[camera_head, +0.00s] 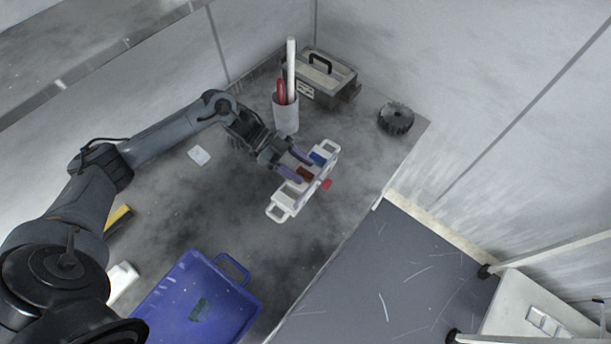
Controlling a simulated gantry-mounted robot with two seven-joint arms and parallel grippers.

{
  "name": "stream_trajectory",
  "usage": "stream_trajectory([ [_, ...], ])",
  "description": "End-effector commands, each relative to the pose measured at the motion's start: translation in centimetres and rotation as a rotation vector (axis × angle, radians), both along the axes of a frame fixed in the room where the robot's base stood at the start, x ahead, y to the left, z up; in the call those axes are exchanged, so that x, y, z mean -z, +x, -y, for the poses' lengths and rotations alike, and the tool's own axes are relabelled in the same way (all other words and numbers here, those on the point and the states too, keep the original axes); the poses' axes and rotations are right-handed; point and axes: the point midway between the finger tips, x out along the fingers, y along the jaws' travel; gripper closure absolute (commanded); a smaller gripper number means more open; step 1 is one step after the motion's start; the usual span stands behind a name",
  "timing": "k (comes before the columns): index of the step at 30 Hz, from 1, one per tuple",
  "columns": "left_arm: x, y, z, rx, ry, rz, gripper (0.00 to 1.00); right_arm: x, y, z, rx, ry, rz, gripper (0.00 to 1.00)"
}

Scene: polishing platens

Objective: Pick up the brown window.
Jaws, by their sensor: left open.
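A small brown block (305,174), which I take for the brown window, sits in a white tray (281,208) with a handle at each end. My left gripper (306,170) reaches over this tray from the left. Its two purple fingers are apart, one on each side of the brown piece. I cannot tell whether they touch it. The fingers and hand hide part of the tray's inside. My right gripper is not in view.
A blue piece (320,158) lies in the tray, and a red piece (327,184) is at its right edge. Behind stand a cup (286,116) of tools, a toolbox (335,82) and a black wheel (396,118). A blue bin (207,300) stands in front.

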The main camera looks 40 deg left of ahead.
Motion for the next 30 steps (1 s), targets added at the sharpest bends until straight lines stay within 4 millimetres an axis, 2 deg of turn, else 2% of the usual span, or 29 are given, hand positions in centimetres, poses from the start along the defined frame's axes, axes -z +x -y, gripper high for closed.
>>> stream_trajectory([
  [4, 0.0, 0.0, 0.0, 0.000, 0.000, 0.000, 0.45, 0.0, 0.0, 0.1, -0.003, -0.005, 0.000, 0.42],
  [5, 0.0, 0.0, 0.0, 0.000, 0.000, 0.000, 0.48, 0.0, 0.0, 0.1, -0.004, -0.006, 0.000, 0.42],
  [15, 0.0, 0.0, 0.0, 0.000, 0.000, 0.000, 1.00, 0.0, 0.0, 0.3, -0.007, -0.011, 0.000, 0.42],
  [25, -0.3, 0.0, 0.0, 0.000, 0.000, 0.001, 1.00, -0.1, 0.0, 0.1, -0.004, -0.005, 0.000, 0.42],
  [30, -2.1, 0.0, -0.1, 0.000, 0.000, 0.002, 1.00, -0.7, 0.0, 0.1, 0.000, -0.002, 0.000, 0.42],
])
